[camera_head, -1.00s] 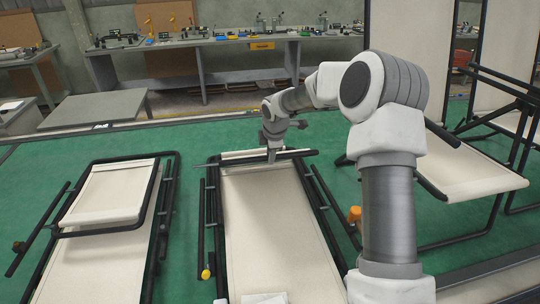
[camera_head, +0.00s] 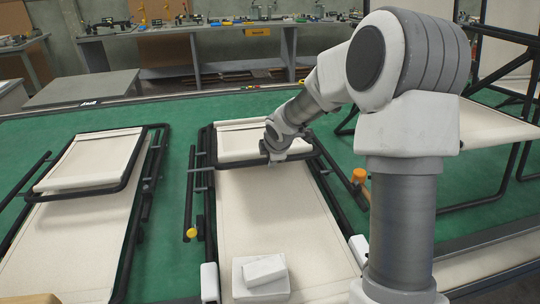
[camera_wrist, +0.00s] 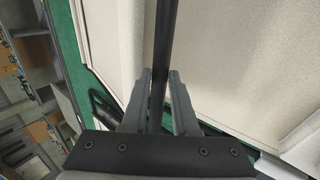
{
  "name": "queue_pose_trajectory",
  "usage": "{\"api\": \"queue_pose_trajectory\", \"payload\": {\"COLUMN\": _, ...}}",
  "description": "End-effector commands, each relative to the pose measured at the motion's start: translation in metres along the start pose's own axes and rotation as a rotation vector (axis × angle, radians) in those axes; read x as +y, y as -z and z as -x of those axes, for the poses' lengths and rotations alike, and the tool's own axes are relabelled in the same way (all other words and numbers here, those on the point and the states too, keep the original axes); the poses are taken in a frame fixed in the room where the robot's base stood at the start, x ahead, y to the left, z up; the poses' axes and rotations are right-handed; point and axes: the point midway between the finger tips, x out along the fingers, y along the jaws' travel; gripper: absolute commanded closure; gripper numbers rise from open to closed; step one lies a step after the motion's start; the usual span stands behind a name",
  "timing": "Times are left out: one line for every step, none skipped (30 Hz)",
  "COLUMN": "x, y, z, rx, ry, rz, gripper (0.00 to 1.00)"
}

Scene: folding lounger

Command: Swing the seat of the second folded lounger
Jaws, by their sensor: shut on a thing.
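The second folded lounger (camera_head: 275,210) stands in the middle of the head view, with cream fabric and a black tube frame. Its short seat panel (camera_head: 240,140) is at the far end, above the long panel, with a black bar along its near edge. My gripper (camera_head: 275,155) is at that near bar, right of its middle. In the wrist view my gripper (camera_wrist: 160,75) is shut on the black seat bar (camera_wrist: 162,35), which runs between the two fingers. Cream fabric shows on both sides of the bar. My arm hides part of the lounger's right side.
Another folded lounger (camera_head: 80,230) lies to the left, and a further one (camera_head: 490,125) stands at the right. White blocks (camera_head: 263,272) lie on the near end of the long panel.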

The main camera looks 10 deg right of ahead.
Motion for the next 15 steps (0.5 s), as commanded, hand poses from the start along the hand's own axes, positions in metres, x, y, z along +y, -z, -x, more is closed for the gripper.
{"api": "queue_pose_trajectory", "payload": {"x": -0.013, "y": 0.000, "z": -0.014, "rx": -0.002, "ry": 0.006, "rz": 0.001, "gripper": 1.00}}
{"api": "queue_pose_trajectory", "payload": {"x": -0.017, "y": 0.000, "z": -0.018, "rx": -0.002, "ry": 0.007, "rz": 0.001, "gripper": 1.00}}
{"api": "queue_pose_trajectory", "payload": {"x": -0.023, "y": 0.000, "z": -0.023, "rx": -0.002, "ry": 0.007, "rz": 0.001, "gripper": 1.00}}
{"api": "queue_pose_trajectory", "payload": {"x": -0.027, "y": 0.000, "z": -0.027, "rx": -0.002, "ry": 0.007, "rz": 0.001, "gripper": 1.00}}
{"api": "queue_pose_trajectory", "payload": {"x": -0.030, "y": 0.000, "z": -0.031, "rx": -0.002, "ry": 0.008, "rz": 0.001, "gripper": 1.00}}
{"api": "queue_pose_trajectory", "payload": {"x": -0.035, "y": 0.000, "z": -0.036, "rx": -0.002, "ry": 0.008, "rz": 0.000, "gripper": 1.00}}
{"api": "queue_pose_trajectory", "payload": {"x": -0.039, "y": 0.000, "z": -0.040, "rx": -0.002, "ry": 0.008, "rz": 0.000, "gripper": 1.00}}
{"api": "queue_pose_trajectory", "payload": {"x": -0.043, "y": 0.000, "z": -0.044, "rx": -0.002, "ry": 0.008, "rz": 0.000, "gripper": 1.00}}
{"api": "queue_pose_trajectory", "payload": {"x": -0.047, "y": -0.001, "z": -0.049, "rx": -0.003, "ry": 0.009, "rz": 0.000, "gripper": 1.00}}
{"api": "queue_pose_trajectory", "payload": {"x": -0.051, "y": -0.001, "z": -0.052, "rx": -0.003, "ry": 0.009, "rz": 0.000, "gripper": 1.00}}
{"api": "queue_pose_trajectory", "payload": {"x": -0.054, "y": -0.001, "z": -0.056, "rx": -0.003, "ry": 0.009, "rz": 0.001, "gripper": 1.00}}
{"api": "queue_pose_trajectory", "payload": {"x": -0.058, "y": -0.001, "z": -0.060, "rx": -0.003, "ry": 0.010, "rz": 0.001, "gripper": 1.00}}
{"api": "queue_pose_trajectory", "payload": {"x": -0.061, "y": 0.000, "z": -0.063, "rx": -0.002, "ry": 0.010, "rz": 0.002, "gripper": 1.00}}
{"api": "queue_pose_trajectory", "payload": {"x": -0.064, "y": 0.000, "z": -0.066, "rx": -0.002, "ry": 0.010, "rz": 0.002, "gripper": 1.00}}
{"api": "queue_pose_trajectory", "payload": {"x": -0.067, "y": 0.000, "z": -0.069, "rx": -0.003, "ry": 0.011, "rz": 0.001, "gripper": 1.00}}
